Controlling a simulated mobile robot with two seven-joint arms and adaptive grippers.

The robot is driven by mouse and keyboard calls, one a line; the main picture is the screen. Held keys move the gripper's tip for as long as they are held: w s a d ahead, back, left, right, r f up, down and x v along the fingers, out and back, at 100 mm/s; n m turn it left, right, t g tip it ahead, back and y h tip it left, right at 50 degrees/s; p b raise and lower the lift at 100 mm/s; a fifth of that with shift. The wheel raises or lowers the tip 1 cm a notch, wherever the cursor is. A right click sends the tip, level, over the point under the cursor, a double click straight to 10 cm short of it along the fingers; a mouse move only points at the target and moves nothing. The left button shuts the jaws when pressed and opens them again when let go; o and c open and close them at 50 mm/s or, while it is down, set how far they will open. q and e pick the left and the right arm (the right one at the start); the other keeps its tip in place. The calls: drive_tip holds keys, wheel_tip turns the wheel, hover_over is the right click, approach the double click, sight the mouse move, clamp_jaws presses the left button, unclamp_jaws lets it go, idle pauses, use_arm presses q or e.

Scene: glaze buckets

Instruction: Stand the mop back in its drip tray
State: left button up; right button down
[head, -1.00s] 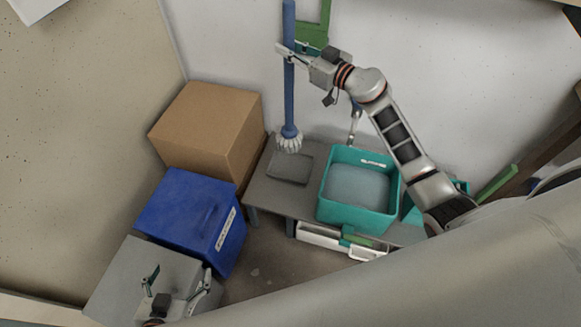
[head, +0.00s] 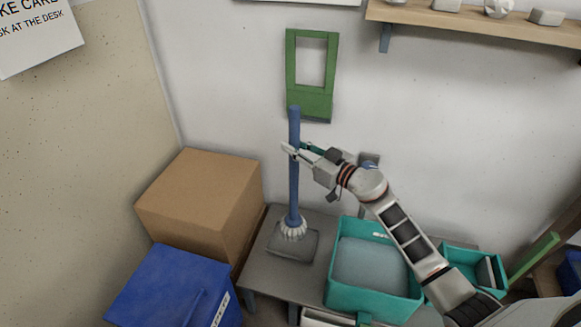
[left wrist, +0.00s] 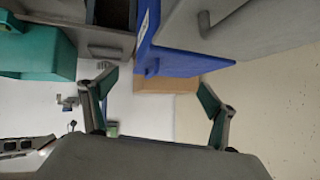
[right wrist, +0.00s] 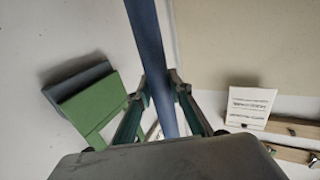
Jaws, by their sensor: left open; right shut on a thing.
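The mop has a blue handle (head: 294,185) and a white stringy head (head: 293,229), and it stands nearly upright. My right gripper (head: 293,150) is shut on the upper handle, which also runs between its fingers in the right wrist view (right wrist: 148,40). The grey drip tray (head: 290,248) lies on the grey bench. The mop head shows over the back part of the tray; I cannot tell whether it touches the tray floor. My left gripper (left wrist: 158,100) is open and empty in the left wrist view. It is out of the head view.
A teal tub (head: 350,297) stands right of the tray, with a smaller teal box (head: 460,263) beyond. A cardboard box (head: 195,205) and a blue bin (head: 165,290) are on the left. A green frame (head: 310,108) hangs on the wall behind, and a shelf (head: 470,22) is upper right.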

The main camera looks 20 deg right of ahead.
sight(298, 165)
wheel_tip(298, 165, down, 7)
drive_tip(key=b, duration=0.3)
drive_tip(key=shift+r+b, duration=0.2)
drive_tip(key=shift+b, duration=0.1)
drive_tip(key=shift+f, duration=0.15)
drive_tip(key=shift+r, duration=0.55)
drive_tip(key=shift+f, duration=0.25)
use_arm(q)
drive_tip(key=shift+w+d+h, duration=0.15)
drive_tip(key=shift+d+h, duration=0.1)
drive_tip(key=shift+d, duration=0.35)
drive_tip(key=shift+w+d+h, duration=0.15)
drive_tip(key=shift+d+h, duration=0.1)
drive_tip(key=shift+d, duration=0.3)
use_arm(e)
drive_tip(key=c, duration=1.8)
unclamp_jaws()
